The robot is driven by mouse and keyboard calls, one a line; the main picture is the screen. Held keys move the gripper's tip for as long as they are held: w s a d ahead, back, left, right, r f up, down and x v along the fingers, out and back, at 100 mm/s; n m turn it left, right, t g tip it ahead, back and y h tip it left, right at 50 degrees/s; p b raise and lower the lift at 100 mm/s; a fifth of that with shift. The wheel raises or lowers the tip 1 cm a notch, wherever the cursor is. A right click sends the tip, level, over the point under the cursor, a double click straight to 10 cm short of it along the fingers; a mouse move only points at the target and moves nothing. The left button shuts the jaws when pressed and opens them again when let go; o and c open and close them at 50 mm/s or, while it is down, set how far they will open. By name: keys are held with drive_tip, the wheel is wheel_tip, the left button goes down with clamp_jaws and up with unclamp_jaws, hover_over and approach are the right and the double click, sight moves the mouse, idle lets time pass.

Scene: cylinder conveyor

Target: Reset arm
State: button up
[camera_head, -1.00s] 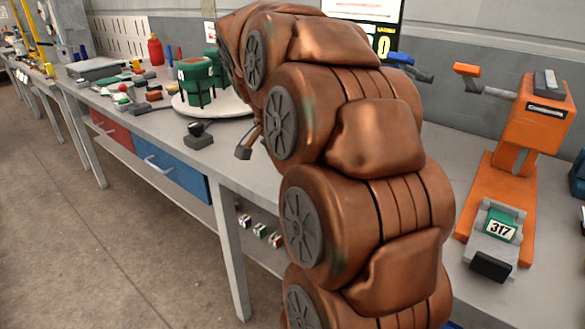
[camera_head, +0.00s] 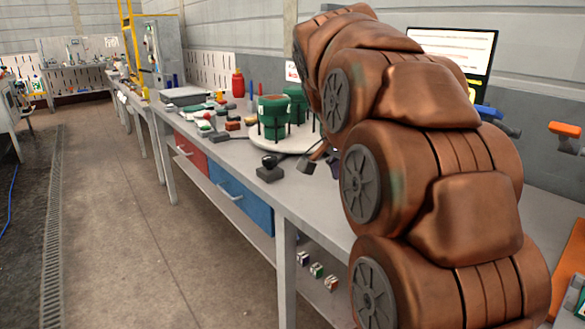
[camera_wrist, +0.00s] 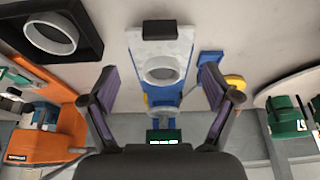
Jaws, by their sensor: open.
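My arm, a chain of copper-coloured segments, rises in front of the bench in the head view. Its end is mostly hidden behind the arm there. In the wrist view my gripper (camera_wrist: 159,72) is open, with its two dark, purple-padded fingers wide apart and nothing held between them. Past the fingers is a grey and blue fixture (camera_wrist: 185,48) with a round ring on it. I cannot tell how far the fingers are from it.
The bench (camera_head: 235,150) carries green cylinders (camera_head: 273,112) on a white round plate (camera_head: 262,143), a red bottle (camera_head: 238,84) and small parts. An orange device (camera_wrist: 45,148) stands left in the wrist view. A screen (camera_head: 455,48) is behind. The floor (camera_head: 120,220) at left is clear.

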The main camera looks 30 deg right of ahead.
drive_tip(key=s+a+f+n+g+y, duration=0.2)
drive_tip(key=s+a+f+n, duration=0.7)
drive_tip(key=a+f, duration=0.3)
drive_tip(key=s+a+f+n+g+y, duration=0.1)
drive_tip(key=s+a+f+n+y, duration=0.1)
drive_tip(key=s+a+f+n, duration=0.85)
drive_tip(key=a+r+m+p, duration=0.1)
drive_tip(key=a+r+p, duration=0.1)
drive_tip(key=r+p, duration=0.7)
drive_tip(key=a+r+m+t+p, duration=0.1)
drive_tip(key=a+r+p, duration=0.1)
drive_tip(key=r+p, duration=0.8)
drive_tip(key=shift+w+r, duration=0.25)
drive_tip(key=shift+r, duration=0.3)
